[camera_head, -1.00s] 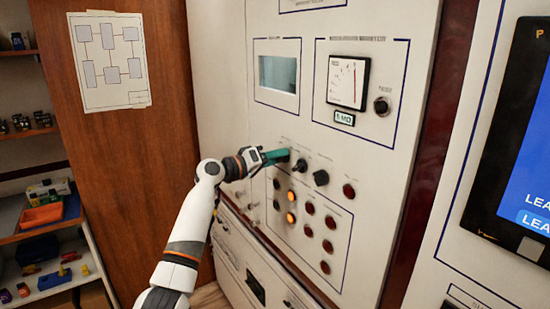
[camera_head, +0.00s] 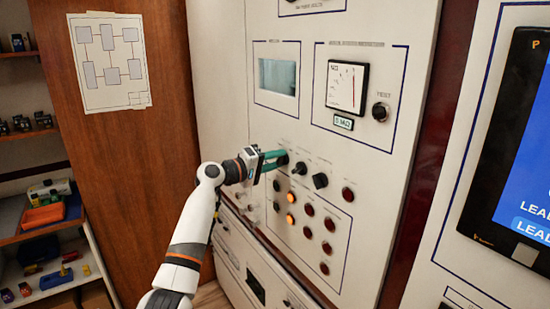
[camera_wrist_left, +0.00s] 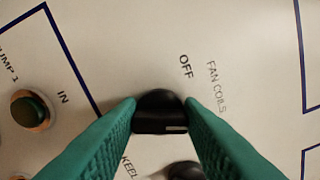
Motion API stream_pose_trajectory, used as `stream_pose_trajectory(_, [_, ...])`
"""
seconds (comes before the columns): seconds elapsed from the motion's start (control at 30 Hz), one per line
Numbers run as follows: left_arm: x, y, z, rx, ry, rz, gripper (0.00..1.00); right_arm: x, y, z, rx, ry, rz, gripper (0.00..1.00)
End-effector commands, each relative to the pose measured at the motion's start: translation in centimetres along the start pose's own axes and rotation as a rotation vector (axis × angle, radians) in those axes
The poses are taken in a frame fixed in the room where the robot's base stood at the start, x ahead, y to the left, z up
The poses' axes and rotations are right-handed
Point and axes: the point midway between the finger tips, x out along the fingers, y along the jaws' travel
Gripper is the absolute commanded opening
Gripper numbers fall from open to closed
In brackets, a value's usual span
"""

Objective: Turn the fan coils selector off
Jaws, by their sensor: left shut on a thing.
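The fan coils selector is a black knob (camera_wrist_left: 158,110) on the white panel. In the wrist view it sits between the two green fingers of my left gripper (camera_wrist_left: 160,115), which are shut on its sides. A short pale mark shows on the lower right of the knob's face. The label OFF (camera_wrist_left: 186,66) is printed above and right of it, beside FAN COILS (camera_wrist_left: 217,87). In the head view the knob (camera_head: 283,158) is small at the tips of my left gripper (camera_head: 281,160). My right gripper is not in view.
Two more black selectors (camera_head: 300,167) (camera_head: 320,180) stand close to the right. Lamps, two lit orange (camera_head: 291,196), sit below. A meter (camera_head: 346,87) is above. In the wrist view, a round dark green-faced part (camera_wrist_left: 30,110) is at left.

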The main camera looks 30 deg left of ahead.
Motion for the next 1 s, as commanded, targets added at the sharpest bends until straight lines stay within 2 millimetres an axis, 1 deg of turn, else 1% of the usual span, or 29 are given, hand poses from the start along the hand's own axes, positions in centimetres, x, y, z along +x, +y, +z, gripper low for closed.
stream_pose_trajectory(0.03, [0.0,-0.1,0.0,-0.047,0.001,0.001,0.11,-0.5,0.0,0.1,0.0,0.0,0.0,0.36])
stream_pose_trajectory(0.37, [0.0,-0.1,0.0,-0.362,0.001,0.002,0.11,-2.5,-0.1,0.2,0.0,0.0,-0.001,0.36])
stream_pose_trajectory(0.7, [0.0,0.0,0.0,-0.685,0.001,0.002,0.11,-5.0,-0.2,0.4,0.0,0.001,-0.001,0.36])
stream_pose_trajectory(1.0, [0.0,0.1,-0.1,-0.939,0.001,0.001,0.11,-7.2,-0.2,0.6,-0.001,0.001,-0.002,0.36])
